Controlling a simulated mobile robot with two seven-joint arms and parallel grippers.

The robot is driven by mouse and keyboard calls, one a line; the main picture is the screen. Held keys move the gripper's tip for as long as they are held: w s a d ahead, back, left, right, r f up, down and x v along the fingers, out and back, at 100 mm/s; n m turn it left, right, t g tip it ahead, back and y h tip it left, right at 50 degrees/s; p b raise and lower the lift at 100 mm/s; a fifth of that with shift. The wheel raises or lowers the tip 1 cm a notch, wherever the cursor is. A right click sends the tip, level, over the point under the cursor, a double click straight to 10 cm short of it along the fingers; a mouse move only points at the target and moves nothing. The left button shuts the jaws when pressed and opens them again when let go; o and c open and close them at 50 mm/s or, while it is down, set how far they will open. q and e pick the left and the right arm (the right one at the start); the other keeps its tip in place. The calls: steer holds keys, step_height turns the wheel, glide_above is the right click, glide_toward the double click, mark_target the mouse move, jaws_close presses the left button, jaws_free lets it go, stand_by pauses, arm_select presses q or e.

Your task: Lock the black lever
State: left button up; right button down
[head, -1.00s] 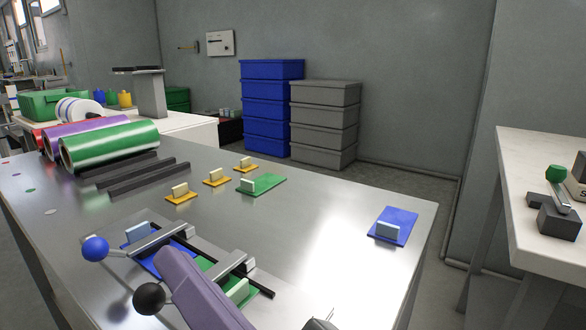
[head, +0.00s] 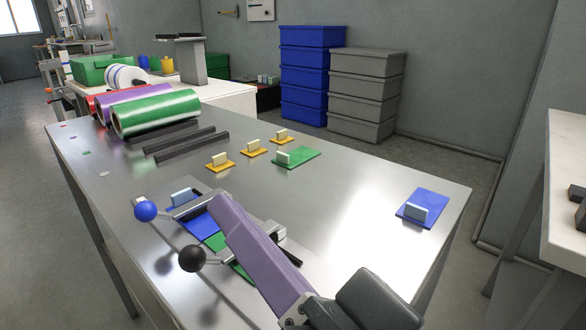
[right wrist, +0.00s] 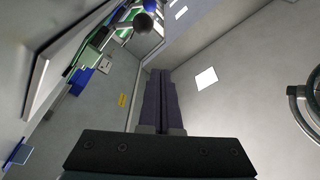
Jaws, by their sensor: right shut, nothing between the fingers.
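The black lever (head: 192,258) has a black ball knob on a metal rod; it points left from its clamp, above the green plate (head: 215,242), near the front edge of the steel table. A dark knob, likely the black one, shows at the top of the right wrist view (right wrist: 149,5). A blue-knobbed lever (head: 145,210) sits behind it, above a blue plate. My right gripper (head: 224,201) has long purple fingers, shut and empty, reaching over the two levers and hiding part of the black lever's clamp. Its fingers also show in the right wrist view (right wrist: 160,78). My left gripper is not in view.
A blue plate (head: 432,202) with a block lies at the right of the table. Several yellow pieces (head: 253,150) and a green plate (head: 300,157) lie mid-table. Film rolls (head: 157,112) and dark bars stand at the back left. The table's right part is mostly bare.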

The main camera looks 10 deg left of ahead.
steer(key=d, duration=0.1)
steer(key=s+d, duration=0.2)
steer(key=d, duration=0.1)
steer(key=shift+s+f, duration=0.1)
steer(key=shift+s, duration=0.15)
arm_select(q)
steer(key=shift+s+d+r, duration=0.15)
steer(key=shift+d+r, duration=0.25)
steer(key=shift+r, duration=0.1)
arm_select(e)
steer(key=v, duration=0.6)
steer(key=shift+f, duration=0.2)
steer(key=shift+w, duration=0.15)
